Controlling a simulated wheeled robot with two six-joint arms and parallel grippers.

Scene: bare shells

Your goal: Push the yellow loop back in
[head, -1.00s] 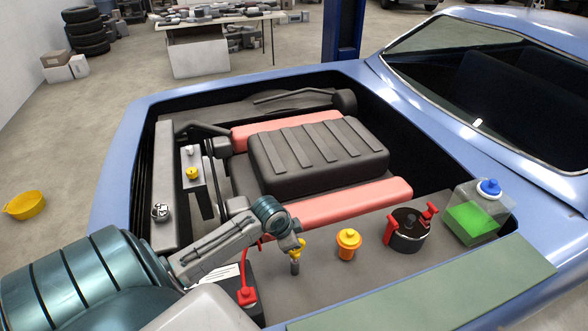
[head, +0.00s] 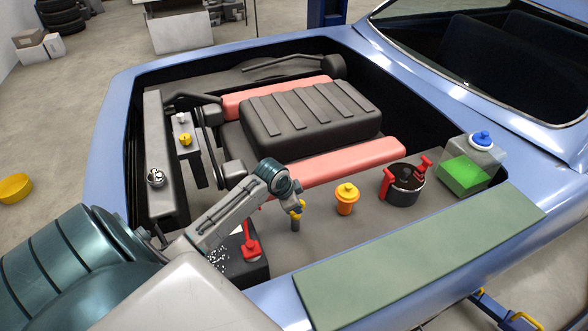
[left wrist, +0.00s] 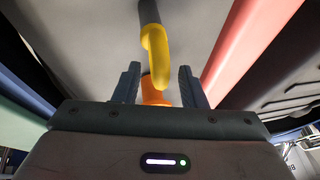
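The yellow loop (head: 299,208) sits at the top of a dark grey tube in the engine bay, left of the orange-yellow cap (head: 345,198). In the head view my left arm's wrist covers part of the loop and hides the fingers. In the left wrist view the loop (left wrist: 156,55) shows nearly edge-on, just beyond the fingertips and roughly centred between them. My left gripper (left wrist: 158,84) is open and empty, with a clear gap between its fingers. I cannot tell how far the loop stands out of the tube. My right gripper is not in view.
The battery with a red clamp (head: 251,243) lies below my left arm. A dark round reservoir with red clips (head: 404,185) and a green-filled bottle (head: 468,170) stand to the right. A red rail (head: 350,160) and black engine cover (head: 310,120) lie behind. A green mat (head: 420,255) covers the front fender.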

